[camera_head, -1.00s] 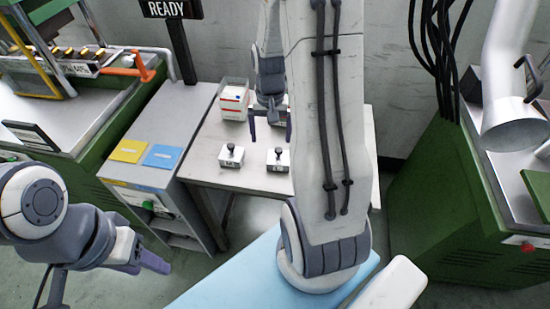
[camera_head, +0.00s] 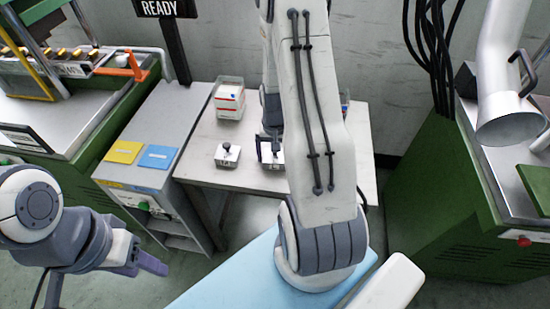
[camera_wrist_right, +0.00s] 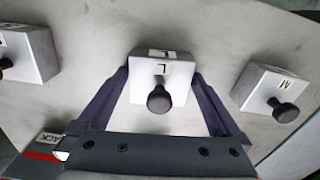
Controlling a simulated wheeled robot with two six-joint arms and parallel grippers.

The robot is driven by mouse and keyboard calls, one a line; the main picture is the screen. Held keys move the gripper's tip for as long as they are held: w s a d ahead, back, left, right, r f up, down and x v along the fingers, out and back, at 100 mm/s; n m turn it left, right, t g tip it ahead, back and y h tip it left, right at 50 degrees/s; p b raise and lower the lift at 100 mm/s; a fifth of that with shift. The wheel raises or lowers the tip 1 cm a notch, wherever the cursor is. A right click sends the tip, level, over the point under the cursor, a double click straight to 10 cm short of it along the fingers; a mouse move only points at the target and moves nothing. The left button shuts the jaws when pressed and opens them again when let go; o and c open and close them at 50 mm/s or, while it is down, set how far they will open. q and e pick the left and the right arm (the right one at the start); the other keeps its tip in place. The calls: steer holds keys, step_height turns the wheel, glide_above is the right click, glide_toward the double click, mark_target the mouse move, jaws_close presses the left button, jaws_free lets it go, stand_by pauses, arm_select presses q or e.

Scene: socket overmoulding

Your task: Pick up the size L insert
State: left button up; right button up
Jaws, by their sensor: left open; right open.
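The size L insert (camera_wrist_right: 163,68) is a white block with a dark round knob and an "L" label, in the middle of the right wrist view. My right gripper (camera_wrist_right: 160,77) is open, with one finger on each side of this block; I cannot tell whether they touch it. In the head view my right gripper (camera_head: 270,148) is down at a white block (camera_head: 273,161) on the table, partly covering it. My left gripper (camera_head: 150,264) is open and empty, away from the table at the lower left.
In the wrist view an insert marked M (camera_wrist_right: 270,92) stands to the right and another insert (camera_wrist_right: 28,55) to the left. One neighbouring insert (camera_head: 227,155) shows in the head view. A white-and-red box (camera_head: 229,100) stands farther back on the table (camera_head: 205,172).

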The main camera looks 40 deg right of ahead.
jaws_close()
steer(key=shift+r, duration=0.1)
